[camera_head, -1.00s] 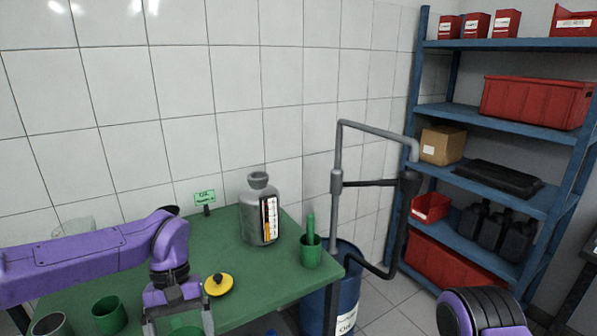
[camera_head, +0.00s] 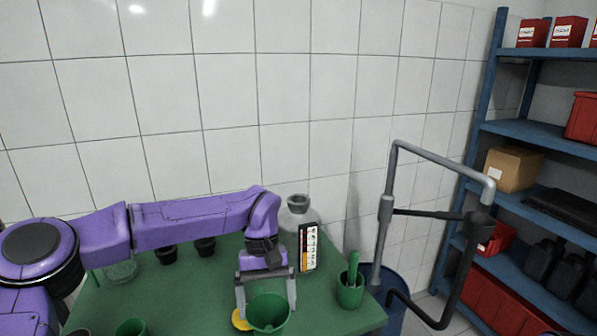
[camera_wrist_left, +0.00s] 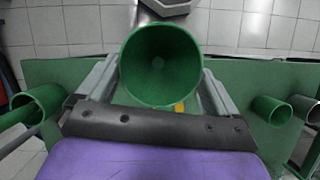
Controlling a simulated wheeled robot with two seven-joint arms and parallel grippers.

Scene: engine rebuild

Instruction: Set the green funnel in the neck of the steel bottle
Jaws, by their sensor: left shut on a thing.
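My left gripper (camera_head: 266,304) is shut on the green funnel (camera_head: 268,315) and holds it wide mouth up over the front of the green table. In the left wrist view the funnel (camera_wrist_left: 160,65) sits between the fingers, its inside showing. The steel bottle (camera_head: 298,212) stands upright on the table, behind and slightly right of the gripper. The funnel is apart from the bottle's neck. My right gripper is not in view.
A green cup (camera_head: 350,296) with a green tool inside stands at the table's right. A yellow lid (camera_head: 241,320) lies partly hidden by the gripper. Another green cup (camera_head: 131,327) is at front left, with dark pots (camera_head: 166,254) behind. Grey pipework (camera_head: 387,210) rises right of the table.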

